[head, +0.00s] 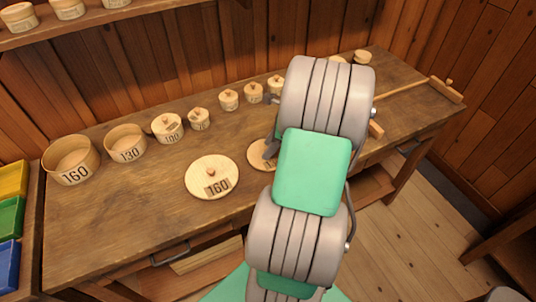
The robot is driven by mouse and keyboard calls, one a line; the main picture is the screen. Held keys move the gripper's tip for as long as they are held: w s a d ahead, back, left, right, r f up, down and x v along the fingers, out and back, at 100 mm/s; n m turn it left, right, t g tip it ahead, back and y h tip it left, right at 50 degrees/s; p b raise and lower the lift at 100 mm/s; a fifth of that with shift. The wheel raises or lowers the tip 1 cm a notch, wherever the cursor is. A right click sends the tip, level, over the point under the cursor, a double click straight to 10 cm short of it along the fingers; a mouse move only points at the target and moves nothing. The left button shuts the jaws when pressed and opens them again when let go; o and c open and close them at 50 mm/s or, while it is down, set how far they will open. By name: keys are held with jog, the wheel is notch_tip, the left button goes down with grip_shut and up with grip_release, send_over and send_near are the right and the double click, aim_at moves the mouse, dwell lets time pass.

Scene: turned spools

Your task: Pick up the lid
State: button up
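A round wooden lid (205,187) marked 160 lies flat on the bench, with a small knob in its middle. A second round lid (257,163) lies to its right, partly hidden behind my arm; only the start of its mark shows. My gripper (270,148) is at this second lid, mostly hidden by my arm. A grey finger part shows over the lid, near its middle. I cannot tell whether it is open or holds the knob. An open round box (72,162) marked 160 and an open box (126,144) marked 130 stand at the left.
Lidded boxes, one marked 100 (167,128), stand in a row along the back of the wooden bench (130,215). A long wooden tool (405,90) lies at the right. Yellow, green and blue bins (10,218) stand at far left. The bench's front left is clear.

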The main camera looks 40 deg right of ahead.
grip_shut()
jog(key=shift+r, duration=0.1)
dwell(0.5)
